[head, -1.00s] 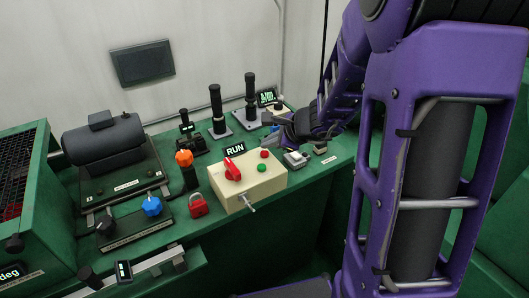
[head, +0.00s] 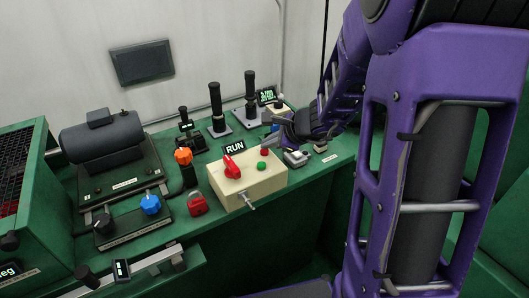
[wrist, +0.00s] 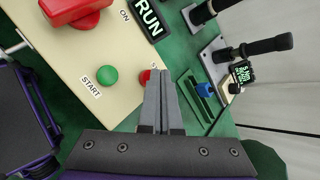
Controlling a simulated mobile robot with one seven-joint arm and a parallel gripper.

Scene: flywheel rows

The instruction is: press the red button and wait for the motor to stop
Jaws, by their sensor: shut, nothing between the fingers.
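The red button (head: 264,152) sits on the top of a cream control box (head: 262,188), behind the green START button (head: 262,166). In the wrist view the red button (wrist: 145,75) is partly hidden by the fingers. My gripper (head: 269,142) is shut and empty, with its tips at the red button's edge; I cannot tell if they touch it. In the wrist view the shut fingers (wrist: 158,75) point at the box top. A grey cylindrical motor-like unit (head: 103,138) stands at the left; whether it turns does not show. A sign on the box reads RUN (head: 235,147).
A red rotary switch (head: 232,170) and a front lever (head: 245,200) are on the box. A red padlock (head: 197,204), blue knob (head: 150,204) and orange knob (head: 183,156) lie left. Black upright handles (head: 216,105) stand behind.

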